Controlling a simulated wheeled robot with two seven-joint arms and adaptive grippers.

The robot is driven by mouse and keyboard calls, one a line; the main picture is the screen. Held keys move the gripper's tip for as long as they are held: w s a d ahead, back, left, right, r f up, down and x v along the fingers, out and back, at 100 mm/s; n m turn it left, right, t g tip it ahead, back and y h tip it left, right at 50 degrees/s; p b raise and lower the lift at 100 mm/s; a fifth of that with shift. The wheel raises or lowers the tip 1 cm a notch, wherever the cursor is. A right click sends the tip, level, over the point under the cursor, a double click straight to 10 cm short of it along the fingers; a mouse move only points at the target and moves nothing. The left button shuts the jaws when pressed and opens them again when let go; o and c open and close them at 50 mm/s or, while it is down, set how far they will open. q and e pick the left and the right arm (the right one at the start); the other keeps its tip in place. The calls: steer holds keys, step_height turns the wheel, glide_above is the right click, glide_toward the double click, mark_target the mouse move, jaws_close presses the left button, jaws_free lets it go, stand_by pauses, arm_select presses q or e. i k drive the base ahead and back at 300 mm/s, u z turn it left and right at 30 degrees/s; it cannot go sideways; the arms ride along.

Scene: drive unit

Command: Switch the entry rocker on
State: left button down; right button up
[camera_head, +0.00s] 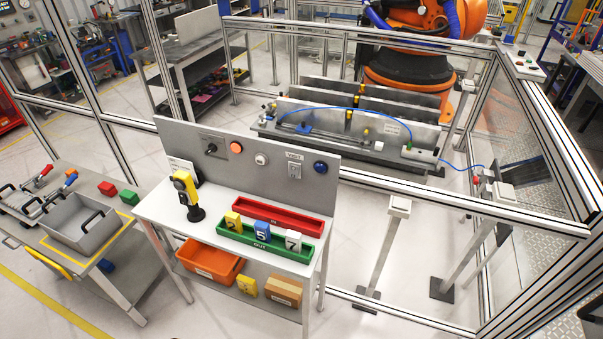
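A grey upright panel (262,158) stands at the back of a small work table. On it sit a black rotary switch (211,149), an orange button (236,147), a white button (260,159) and a blue button (320,167). A small light switch plate (294,171) sits below a white label (294,156) that is too small to read surely. This plate may be the entry rocker; its on or off position cannot be told. White boxes top a post (399,206) and another post at the right (503,191). Neither of my grippers is in view.
The table holds a yellow and black handheld device (186,190), a red tray (293,215) and a green tray (258,243) with numbered blocks. An orange bin (209,262) is below. A fence rail (455,208) bounds the robot cell.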

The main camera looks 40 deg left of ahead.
mark_target(293, 170)
steer(key=u, duration=0.3)
steer(key=i, duration=0.7)
steer(key=u, duration=1.05)
steer(key=i, duration=0.35)
steer(key=u, duration=0.25)
